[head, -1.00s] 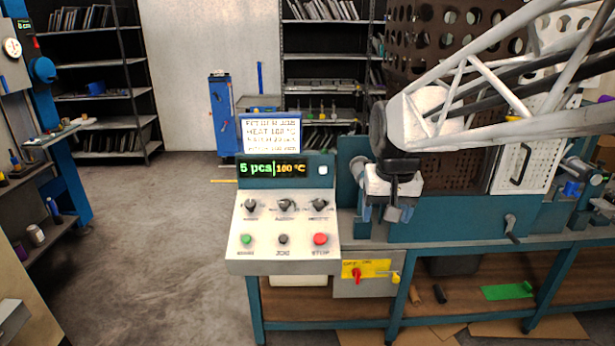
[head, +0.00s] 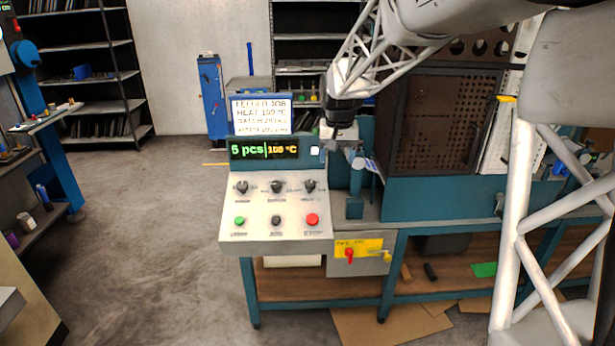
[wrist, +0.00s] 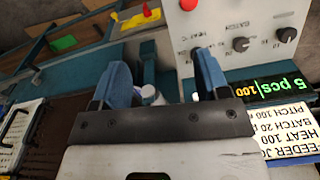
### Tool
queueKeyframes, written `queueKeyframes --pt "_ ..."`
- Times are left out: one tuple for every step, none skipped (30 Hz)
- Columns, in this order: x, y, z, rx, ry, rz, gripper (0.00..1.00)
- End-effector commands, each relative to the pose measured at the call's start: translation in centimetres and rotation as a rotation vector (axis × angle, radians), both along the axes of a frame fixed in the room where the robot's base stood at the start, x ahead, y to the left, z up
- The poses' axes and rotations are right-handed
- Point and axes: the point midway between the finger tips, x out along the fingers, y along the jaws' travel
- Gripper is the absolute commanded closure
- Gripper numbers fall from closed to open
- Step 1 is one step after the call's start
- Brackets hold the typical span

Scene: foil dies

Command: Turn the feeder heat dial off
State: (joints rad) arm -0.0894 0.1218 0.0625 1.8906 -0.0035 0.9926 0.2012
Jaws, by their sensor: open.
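The feeder console (head: 275,225) has a row of three black dials. The heat dial (head: 310,186) is the right one, above the red stop button (head: 312,220). Its exact pointer setting is too small to read. In the wrist view the heat dial (wrist: 196,54) is partly hidden behind a finger. The display (head: 265,150) reads 5 pcs and 100 °C. My gripper (head: 347,150) is open and empty, above and to the right of the dial row, beside the display. Its two blue fingers stand apart in the wrist view (wrist: 164,72).
A sign (head: 261,115) stands on the console top. The batch dial (head: 277,187) sits left of the heat dial. A yellow plate with a red switch (head: 350,254) is below. A perforated cage (head: 440,120) stands to the right. The floor at left is clear.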

Motion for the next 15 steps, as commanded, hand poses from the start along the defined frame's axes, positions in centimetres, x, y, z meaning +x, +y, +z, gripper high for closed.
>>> queueKeyframes --pt "1.3 0.3 -0.7 0.0 0.006 -0.001 0.31" --pt "2.0 0.5 -1.0 0.0 0.008 -0.002 0.31" --pt "2.9 0.8 -1.4 0.001 0.011 -0.004 0.31" --pt "3.5 1.0 -1.7 0.0 0.014 -0.005 0.31" --pt "4.2 1.2 -2.1 0.0 0.017 -0.007 0.31" --pt "5.1 1.4 -2.4 0.0 0.019 -0.009 0.31" --pt "5.7 1.6 -2.9 0.0 0.023 -0.011 0.31" --pt "6.4 1.8 -3.2 0.001 0.025 -0.012 0.31" --pt "7.2 2.1 -3.7 0.0 0.028 -0.014 0.31" --pt "7.9 2.3 -4.1 0.0 0.031 -0.015 0.31" --pt "8.5 2.5 -4.4 0.0 0.033 -0.016 0.31" --pt "9.4 2.7 -5.0 -0.001 0.038 -0.018 0.31" --pt "10.0 2.9 -5.4 0.0 0.039 -0.019 0.31" --pt "10.6 3.1 -5.8 0.0 0.041 -0.021 0.31" --pt "11.4 3.4 -6.4 0.0 0.046 -0.023 0.31"
